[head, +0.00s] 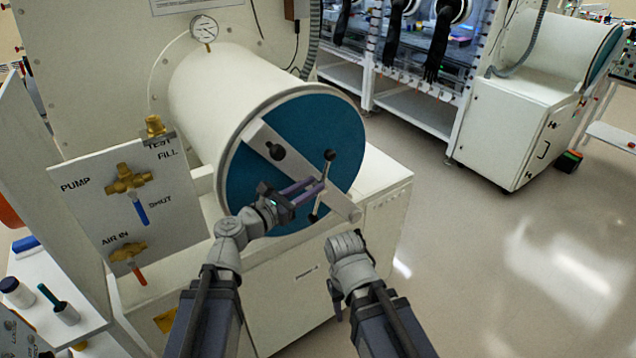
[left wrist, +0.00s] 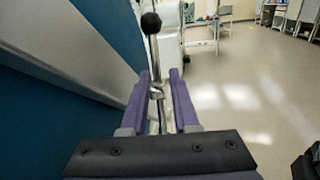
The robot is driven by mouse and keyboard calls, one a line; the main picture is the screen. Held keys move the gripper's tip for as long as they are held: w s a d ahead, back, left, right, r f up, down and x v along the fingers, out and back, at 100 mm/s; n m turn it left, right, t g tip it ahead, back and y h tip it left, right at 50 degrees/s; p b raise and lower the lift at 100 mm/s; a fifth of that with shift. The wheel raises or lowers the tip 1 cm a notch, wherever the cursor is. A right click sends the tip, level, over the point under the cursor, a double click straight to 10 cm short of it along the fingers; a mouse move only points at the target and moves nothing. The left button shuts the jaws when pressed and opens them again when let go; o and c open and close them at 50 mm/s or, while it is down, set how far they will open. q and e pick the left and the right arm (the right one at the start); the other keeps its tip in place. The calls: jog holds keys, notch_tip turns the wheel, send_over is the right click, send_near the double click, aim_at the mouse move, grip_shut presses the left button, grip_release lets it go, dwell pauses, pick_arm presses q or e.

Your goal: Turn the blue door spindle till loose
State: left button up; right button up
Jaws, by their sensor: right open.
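The blue door (head: 240,185) closes the front of a white cylinder. A grey bar (head: 345,207) crosses it, and the door (left wrist: 40,120) and bar fill the left of the left wrist view. The spindle's T-handle (head: 328,163) stands near the bar's middle, a black ball at each end; one ball and rod (left wrist: 152,30) show in the left wrist view.
A valve panel (head: 95,205) with brass valves stands left of the door. A black knob (head: 277,152) is on the bar's upper part. The white cabinet (head: 375,225) is below the cylinder. Clear floor (head: 500,270) lies to the right.

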pick_arm(q)
jog(key=f, duration=0.1)
jog(key=f+b, duration=0.2)
jog(key=shift+w+a, duration=0.25)
jog(key=shift+a, duration=0.1)
pick_arm(e)
jog(key=f, duration=0.3)
jog(key=shift+w+a+f, duration=0.1)
jog(key=shift+w+a, duration=0.1)
jog(key=shift+a, duration=0.1)
pick_arm(q)
jog(key=x, duration=0.8)
jog(key=shift+s, duration=0.15)
grip_shut()
dwell(0.6)
